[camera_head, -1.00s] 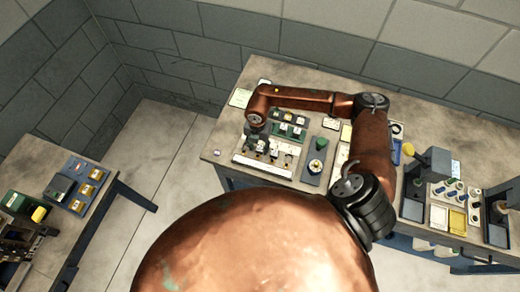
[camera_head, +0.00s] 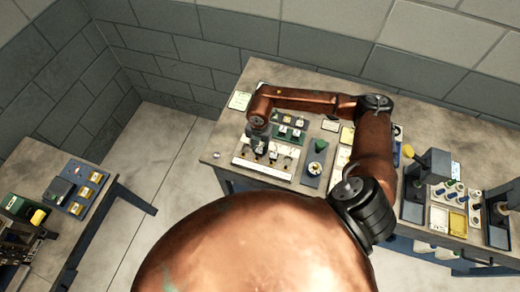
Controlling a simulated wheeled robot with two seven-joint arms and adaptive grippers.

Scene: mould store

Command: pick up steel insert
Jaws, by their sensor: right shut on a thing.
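My right gripper (camera_head: 257,139) is small and dark in this view. It points down over the back left of a pale board (camera_head: 262,168) on the far bench. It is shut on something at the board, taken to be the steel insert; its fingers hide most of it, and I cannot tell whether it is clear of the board. Several small dark and metallic pieces (camera_head: 273,155) stand on the board to the right of the gripper. My left gripper is not in view.
A green tray (camera_head: 290,132) lies behind the board. A dark plate (camera_head: 313,176) with a green-topped knob (camera_head: 320,145) is to its right. Bins and a dark stand (camera_head: 438,165) fill the bench's right. A second bench (camera_head: 40,160) stands at left, floor between.

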